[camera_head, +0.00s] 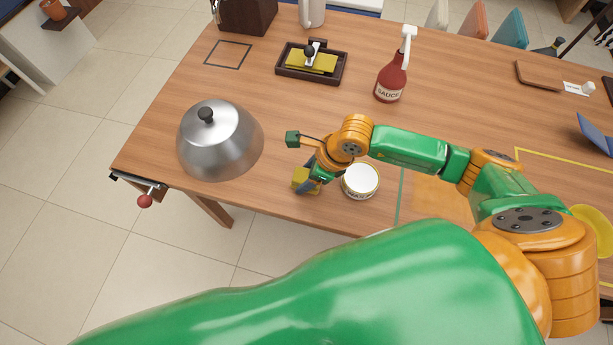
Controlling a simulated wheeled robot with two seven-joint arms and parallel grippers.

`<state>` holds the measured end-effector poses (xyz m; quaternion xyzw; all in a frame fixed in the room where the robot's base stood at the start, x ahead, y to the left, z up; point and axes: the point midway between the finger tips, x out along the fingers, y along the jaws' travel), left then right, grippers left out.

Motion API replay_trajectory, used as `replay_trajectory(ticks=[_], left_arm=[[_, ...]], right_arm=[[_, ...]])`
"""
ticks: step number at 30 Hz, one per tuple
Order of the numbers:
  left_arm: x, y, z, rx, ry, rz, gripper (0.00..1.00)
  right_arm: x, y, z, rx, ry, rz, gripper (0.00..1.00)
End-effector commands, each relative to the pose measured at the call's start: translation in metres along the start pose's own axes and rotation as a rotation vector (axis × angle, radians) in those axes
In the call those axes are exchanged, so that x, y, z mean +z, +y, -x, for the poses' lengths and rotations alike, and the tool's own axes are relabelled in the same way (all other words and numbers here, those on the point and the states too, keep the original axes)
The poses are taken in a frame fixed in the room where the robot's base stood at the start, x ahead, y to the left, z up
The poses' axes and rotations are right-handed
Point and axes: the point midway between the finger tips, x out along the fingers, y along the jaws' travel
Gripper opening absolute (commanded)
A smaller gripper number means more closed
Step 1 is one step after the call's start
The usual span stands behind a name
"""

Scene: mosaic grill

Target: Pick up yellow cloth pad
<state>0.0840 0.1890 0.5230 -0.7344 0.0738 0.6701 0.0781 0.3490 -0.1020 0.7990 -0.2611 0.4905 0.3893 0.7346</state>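The yellow cloth pad (299,179) shows as a small yellow block near the front edge of the wooden table, left of a white tin (360,181). My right gripper (314,182) reaches down at the pad from above, and its dark fingers cover the pad's right part. The fingers overlap the pad in the picture, but I cannot tell whether they are closed on it. The pad's underside is hidden, so I cannot tell whether it rests on the table. My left gripper is not in view.
A steel dome lid (220,140) stands left of the pad. A dark tray (338,76) with a yellow-green piece and a black-knobbed tool lies behind. A red sauce bottle (390,83) stands back right. The table (290,115) between them is clear.

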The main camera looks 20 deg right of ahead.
Motion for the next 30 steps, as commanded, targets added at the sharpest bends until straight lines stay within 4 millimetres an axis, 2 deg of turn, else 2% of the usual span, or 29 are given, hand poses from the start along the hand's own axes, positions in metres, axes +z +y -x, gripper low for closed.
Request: replay_trajectory(ticks=[1, 6, 13, 17, 20, 27, 29, 30], left_arm=[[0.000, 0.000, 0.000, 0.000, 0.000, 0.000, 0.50], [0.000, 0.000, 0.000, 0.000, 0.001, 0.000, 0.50], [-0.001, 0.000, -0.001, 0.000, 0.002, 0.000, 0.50], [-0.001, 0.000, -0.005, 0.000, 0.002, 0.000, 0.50], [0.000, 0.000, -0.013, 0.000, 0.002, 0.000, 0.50], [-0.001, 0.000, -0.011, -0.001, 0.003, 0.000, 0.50], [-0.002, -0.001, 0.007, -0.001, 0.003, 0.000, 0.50], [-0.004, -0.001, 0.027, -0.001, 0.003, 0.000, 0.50]], right_arm=[[0.000, 0.000, 0.000, 0.000, 0.000, 0.000, 0.46], [0.000, 0.000, 0.000, 0.000, 0.000, 0.000, 0.00], [0.001, 0.000, 0.001, 0.000, -0.001, 0.000, 0.00], [0.005, -0.001, 0.011, -0.003, -0.004, 0.001, 0.00], [0.013, -0.001, 0.028, -0.004, -0.005, 0.004, 0.00], [0.018, 0.050, 0.096, -0.002, -0.005, 0.009, 0.00], [0.015, 0.069, 0.112, 0.004, 0.000, 0.005, 0.00], [0.017, 0.072, 0.121, 0.006, 0.005, -0.006, 0.00]])
